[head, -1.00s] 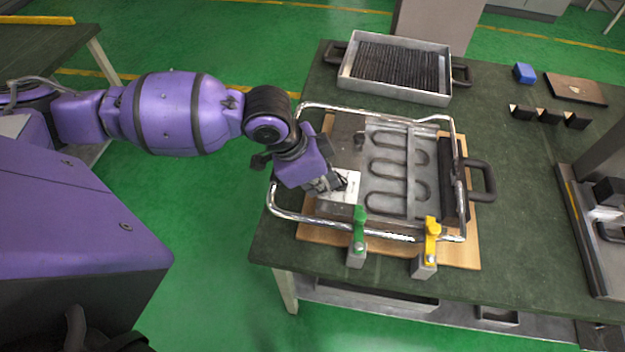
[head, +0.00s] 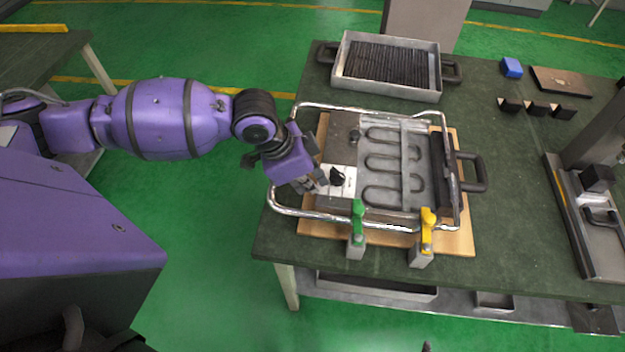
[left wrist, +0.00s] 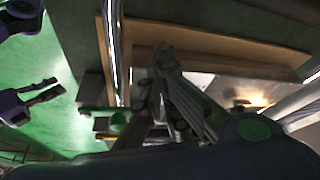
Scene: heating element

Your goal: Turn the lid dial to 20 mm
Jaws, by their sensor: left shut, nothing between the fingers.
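The black lid dial (head: 337,176) sits on a white scale plate (head: 349,186) at the left part of the metal heating-element unit (head: 341,151). The scale marks are too small to read, so I cannot tell the dial's setting. My left gripper (head: 321,184) is shut and empty just left of the dial, with a small apparent gap between them. In the left wrist view its fingers (left wrist: 160,52) come together over the unit's edge, and the dial cannot be made out. A dark gripper (left wrist: 50,90), seemingly my right one, shows at the left there; its opening is unclear.
A chrome tube frame (head: 330,218) surrounds the unit on a wooden board (head: 455,243). A green clamp (head: 357,222) and a yellow clamp (head: 428,230) stand at the front edge. A metal tray (head: 388,94) lies behind. Bare green tabletop (head: 510,185) lies to the right.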

